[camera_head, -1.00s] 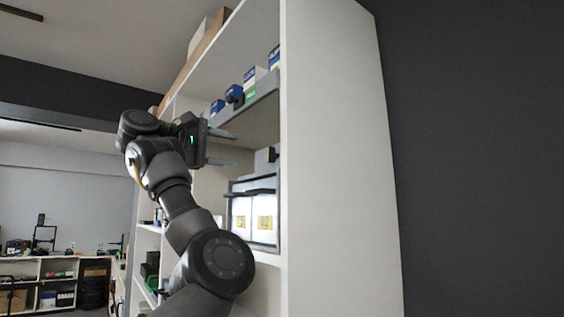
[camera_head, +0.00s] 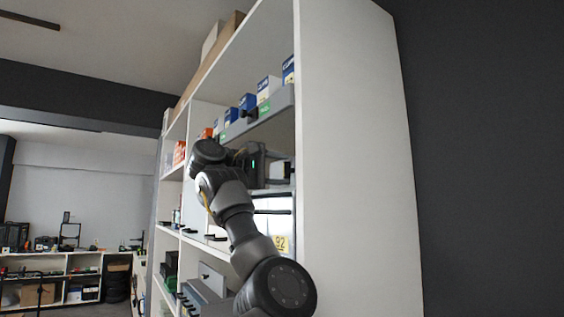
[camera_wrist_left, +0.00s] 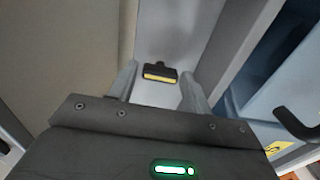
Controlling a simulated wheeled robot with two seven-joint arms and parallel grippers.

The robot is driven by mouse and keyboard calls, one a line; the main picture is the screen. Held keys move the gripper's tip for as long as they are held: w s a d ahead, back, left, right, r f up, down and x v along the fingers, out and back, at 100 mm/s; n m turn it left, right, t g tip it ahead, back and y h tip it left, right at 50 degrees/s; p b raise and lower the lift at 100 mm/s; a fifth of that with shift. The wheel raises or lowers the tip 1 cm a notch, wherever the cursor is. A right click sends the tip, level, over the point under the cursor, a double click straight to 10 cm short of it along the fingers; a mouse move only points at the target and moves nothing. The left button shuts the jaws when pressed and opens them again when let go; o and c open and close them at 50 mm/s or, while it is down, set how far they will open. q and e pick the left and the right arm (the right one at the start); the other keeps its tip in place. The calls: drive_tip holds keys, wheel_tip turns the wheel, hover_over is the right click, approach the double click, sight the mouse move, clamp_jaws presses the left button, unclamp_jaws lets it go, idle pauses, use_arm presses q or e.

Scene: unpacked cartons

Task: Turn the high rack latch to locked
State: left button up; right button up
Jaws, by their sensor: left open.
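A small black latch handle with a yellow strip (camera_wrist_left: 160,72) sits on a light grey plate (camera_wrist_left: 172,32) in the left wrist view, its strip lying nearly level. In the head view it is hidden behind my gripper. My left gripper (camera_head: 288,172) is open at the shelf opening, below the grey rail. In the left wrist view its two fingers stand either side of the handle, with a gap on both sides. Whether they reach its depth I cannot tell. My right gripper is not in view.
The white rack's side panel (camera_head: 355,150) stands just right of my gripper. Above is a grey rail (camera_head: 228,131) with a black knob (camera_head: 248,114) and blue-white boxes. A blue bin (camera_wrist_left: 265,85) with a black handle is close at right in the wrist view.

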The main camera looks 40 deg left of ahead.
use_arm(q)
drive_tip(key=shift+w, duration=0.35)
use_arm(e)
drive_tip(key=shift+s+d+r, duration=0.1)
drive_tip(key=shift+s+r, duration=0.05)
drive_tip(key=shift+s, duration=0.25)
use_arm(q)
drive_tip(key=shift+c, duration=0.4)
